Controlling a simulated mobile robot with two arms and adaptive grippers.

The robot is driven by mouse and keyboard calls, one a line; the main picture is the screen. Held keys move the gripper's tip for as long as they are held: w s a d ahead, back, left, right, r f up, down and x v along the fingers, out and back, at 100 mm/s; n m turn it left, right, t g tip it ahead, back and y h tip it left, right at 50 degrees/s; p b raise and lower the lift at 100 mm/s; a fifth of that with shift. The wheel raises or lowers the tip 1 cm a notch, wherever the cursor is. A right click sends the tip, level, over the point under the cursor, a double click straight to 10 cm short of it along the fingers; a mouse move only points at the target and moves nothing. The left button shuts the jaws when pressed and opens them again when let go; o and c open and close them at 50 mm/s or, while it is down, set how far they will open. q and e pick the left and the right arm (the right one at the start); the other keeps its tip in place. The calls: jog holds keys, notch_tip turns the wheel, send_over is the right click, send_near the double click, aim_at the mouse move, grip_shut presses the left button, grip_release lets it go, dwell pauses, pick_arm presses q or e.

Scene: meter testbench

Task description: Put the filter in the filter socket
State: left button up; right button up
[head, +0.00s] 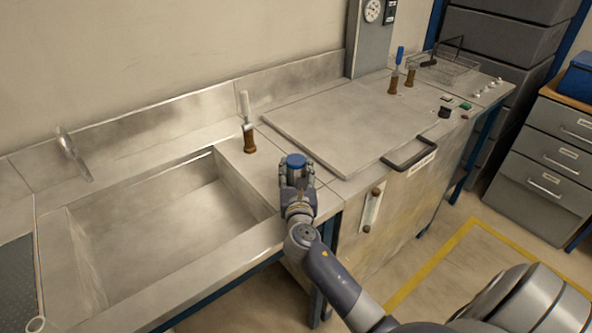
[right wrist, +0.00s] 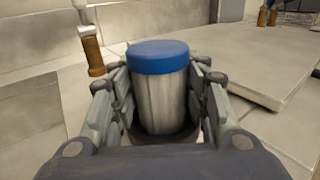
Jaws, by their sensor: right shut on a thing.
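The filter is a pale ribbed cylinder with a blue cap. It shows upright in the right wrist view (right wrist: 160,85), and its cap shows in the head view (head: 296,160). My right gripper (head: 296,178) is shut on its sides, over the narrow bench strip between the sink and the flat lid. In the right wrist view, a dark round rim (right wrist: 165,138) surrounds the filter's lower end. I cannot tell whether this rim is the filter socket, nor whether the filter is seated in it. My left gripper is not in view.
The sink basin (head: 170,215) lies to the left. A valve with a brown base and pale handle (head: 247,125) stands behind the gripper. A large flat lid (head: 355,120) with a dark handle (head: 410,155) lies to the right. A wire basket (head: 447,68) stands farther back.

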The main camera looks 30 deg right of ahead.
jog(key=o, duration=1.2)
jog(key=shift+f, duration=0.1)
jog(key=shift+c, duration=0.2)
jog(key=b+v, duration=0.1)
jog(key=v, duration=1.1)
